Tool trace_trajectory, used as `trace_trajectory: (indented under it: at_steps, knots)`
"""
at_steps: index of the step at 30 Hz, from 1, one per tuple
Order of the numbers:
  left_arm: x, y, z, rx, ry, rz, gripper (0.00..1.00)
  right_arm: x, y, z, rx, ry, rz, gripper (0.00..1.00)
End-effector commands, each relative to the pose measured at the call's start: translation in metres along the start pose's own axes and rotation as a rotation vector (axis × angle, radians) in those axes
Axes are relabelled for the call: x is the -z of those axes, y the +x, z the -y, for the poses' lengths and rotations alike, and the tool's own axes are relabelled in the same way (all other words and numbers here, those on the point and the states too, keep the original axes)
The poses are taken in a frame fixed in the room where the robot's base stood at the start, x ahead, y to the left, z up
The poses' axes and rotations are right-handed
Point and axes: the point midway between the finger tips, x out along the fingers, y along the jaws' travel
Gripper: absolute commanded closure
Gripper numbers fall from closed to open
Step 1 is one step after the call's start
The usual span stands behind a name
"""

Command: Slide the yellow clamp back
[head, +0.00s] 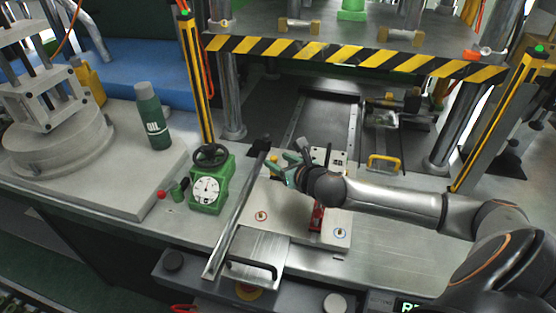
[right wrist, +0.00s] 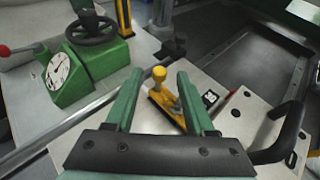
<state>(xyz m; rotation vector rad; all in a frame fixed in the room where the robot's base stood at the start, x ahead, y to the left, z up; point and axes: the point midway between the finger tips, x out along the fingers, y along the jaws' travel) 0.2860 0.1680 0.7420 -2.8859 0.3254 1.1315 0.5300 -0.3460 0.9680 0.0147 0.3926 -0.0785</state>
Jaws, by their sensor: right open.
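The yellow clamp (right wrist: 165,98), with a round knob on top, sits on the light plate (right wrist: 150,118) in the right wrist view. In the head view its small yellow top (head: 275,159) shows just beyond my gripper's fingers, and the rest is mostly hidden. My right gripper (head: 283,168) has green fingers and reaches over the plate from the right. It is open. In the right wrist view its fingers (right wrist: 160,80) lie on either side of the clamp in the picture, and I see no clear contact. My left gripper is not in view.
A long metal bar (head: 238,208) runs along the plate's left side, near a green gauge with a black handwheel (head: 211,182). A black handle (right wrist: 284,131) stands close on the right. A red part (head: 316,217) lies under my right wrist. The striped press beam (head: 350,57) hangs behind.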

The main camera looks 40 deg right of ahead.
Motion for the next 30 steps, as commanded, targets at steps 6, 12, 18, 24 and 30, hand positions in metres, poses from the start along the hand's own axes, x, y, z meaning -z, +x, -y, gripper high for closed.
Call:
trace_trajectory:
  at_steps: [6,12,18,24,30]
  knots:
    - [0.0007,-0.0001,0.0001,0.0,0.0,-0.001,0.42,0.0004,0.0103,-0.0012,-0.003,0.001,-0.001,0.46]
    - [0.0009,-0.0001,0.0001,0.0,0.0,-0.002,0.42,0.0005,0.0106,-0.0009,-0.002,0.0,-0.001,0.46]
    - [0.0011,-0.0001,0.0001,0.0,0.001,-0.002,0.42,0.0005,0.0105,-0.0007,-0.002,0.0,-0.001,0.63]
    - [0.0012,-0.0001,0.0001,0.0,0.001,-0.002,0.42,0.0005,0.0104,-0.0006,-0.001,0.0,-0.001,0.85]
    - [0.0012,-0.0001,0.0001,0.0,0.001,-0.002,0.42,0.0005,0.0103,-0.0006,-0.001,0.0,-0.001,1.0]
